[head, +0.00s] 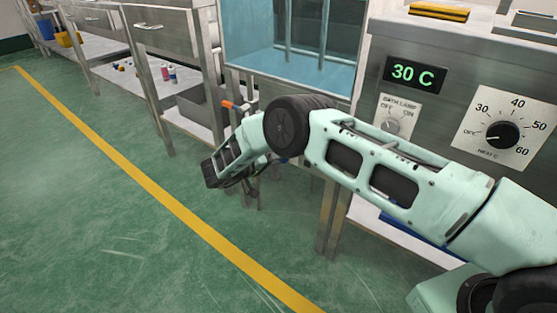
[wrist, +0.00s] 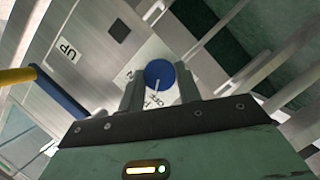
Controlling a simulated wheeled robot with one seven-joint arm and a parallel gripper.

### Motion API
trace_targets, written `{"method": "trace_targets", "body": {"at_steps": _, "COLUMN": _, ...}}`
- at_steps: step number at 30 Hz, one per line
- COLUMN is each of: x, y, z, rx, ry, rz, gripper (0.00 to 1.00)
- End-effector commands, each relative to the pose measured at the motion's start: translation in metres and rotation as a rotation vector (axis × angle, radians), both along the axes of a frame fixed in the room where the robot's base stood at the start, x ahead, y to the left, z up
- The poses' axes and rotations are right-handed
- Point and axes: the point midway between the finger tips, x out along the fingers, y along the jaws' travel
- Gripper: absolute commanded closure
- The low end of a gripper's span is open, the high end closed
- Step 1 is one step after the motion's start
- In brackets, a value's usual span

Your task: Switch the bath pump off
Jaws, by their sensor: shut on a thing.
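In the wrist view a round blue knob (wrist: 159,72) with a white pointer line sits on a white label (wrist: 145,62) on a grey metal panel. My gripper (wrist: 158,84) has its two fingers on either side of the knob and is shut on it. The pointer line runs down toward partly covered letters that look like OFF. The rest of the label's wording is too small or hidden to read. In the head view my gripper is low beside the glass-fronted bath (head: 290,75); the knob is hidden there.
The wrist view also shows an UP label (wrist: 68,50) and a blue and yellow bar at left. In the head view, the panel at right has a 30 C display (head: 413,74), a bath lamp switch (head: 393,122) and a heat dial (head: 501,134). Open green floor lies left.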

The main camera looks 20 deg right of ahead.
Motion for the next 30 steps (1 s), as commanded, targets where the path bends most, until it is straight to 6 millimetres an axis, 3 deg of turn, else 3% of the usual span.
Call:
{"method": "trace_targets", "body": {"at_steps": 9, "x": -0.001, "y": 0.001, "z": 0.0, "rx": 0.0, "ry": 0.004, "rz": 0.003, "gripper": 0.89}}
{"method": "trace_targets", "body": {"at_steps": 10, "x": -0.001, "y": 0.001, "z": 0.0, "rx": 0.0, "ry": 0.004, "rz": 0.003, "gripper": 0.61}}
{"method": "trace_targets", "body": {"at_steps": 12, "x": 0.0, "y": 0.001, "z": -0.001, "rx": 0.0, "ry": 0.004, "rz": 0.003, "gripper": 0.45}}
{"method": "trace_targets", "body": {"at_steps": 23, "x": -0.001, "y": 0.005, "z": 0.001, "rx": 0.0, "ry": 0.002, "rz": 0.002, "gripper": 0.45}}
{"method": "trace_targets", "body": {"at_steps": 30, "x": -0.013, "y": 0.043, "z": 0.01, "rx": 0.002, "ry": 0.002, "rz": 0.005, "gripper": 0.45}}
